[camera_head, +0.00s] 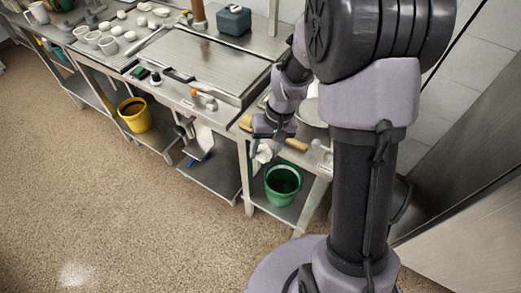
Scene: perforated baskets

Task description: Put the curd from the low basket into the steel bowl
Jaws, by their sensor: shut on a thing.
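My gripper (262,154) is in the middle of the view, in front of the worktop's right end. It is shut on a small white lump, which looks like the curd (264,153); the gripper partly covers it. The lump is held above and left of the green bucket. A pale, round metal vessel (312,110), perhaps the steel bowl, stands on the right end of the worktop, largely hidden behind my arm. Small white perforated baskets (108,46) stand at the far left of the worktop. I cannot tell which one is the low basket.
A green bucket (283,180) stands on the low shelf below my gripper. A yellow bucket (135,115) stands farther left. A wooden-handled tool (294,143) lies near the worktop's right edge. A blue-grey box (234,20) stands at the back. The floor at left is clear.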

